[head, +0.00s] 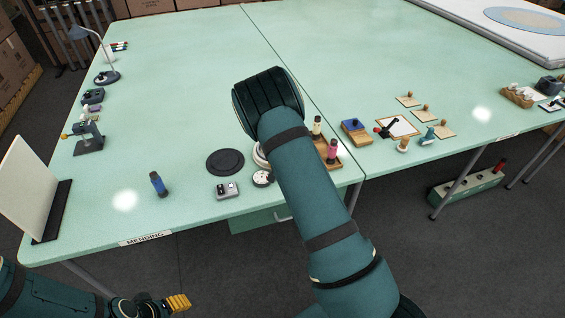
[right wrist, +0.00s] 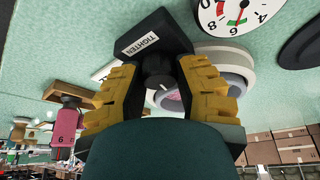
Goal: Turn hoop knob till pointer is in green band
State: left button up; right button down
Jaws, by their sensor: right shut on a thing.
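In the right wrist view my right gripper (right wrist: 161,70) has its yellow fingers shut on the dark hoop knob (right wrist: 158,84), below a black block labelled TIGHTEN (right wrist: 143,42). The pale round hoop (right wrist: 214,72) is partly hidden behind the right finger. The white gauge (right wrist: 212,16) is cut by the top edge. It shows a red mark and a green mark close together; I cannot tell whether the pointer is inside the green band. The gauge also shows in the head view (head: 263,178), where my arm hides the right gripper. My left gripper (head: 178,302) is at the lower left, off the table.
The table's left middle is clear.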

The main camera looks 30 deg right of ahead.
dwell(0.4)
jog(key=c, duration=0.6)
grip_release()
jog(key=v, duration=1.2)
jog(key=shift+f, duration=0.1)
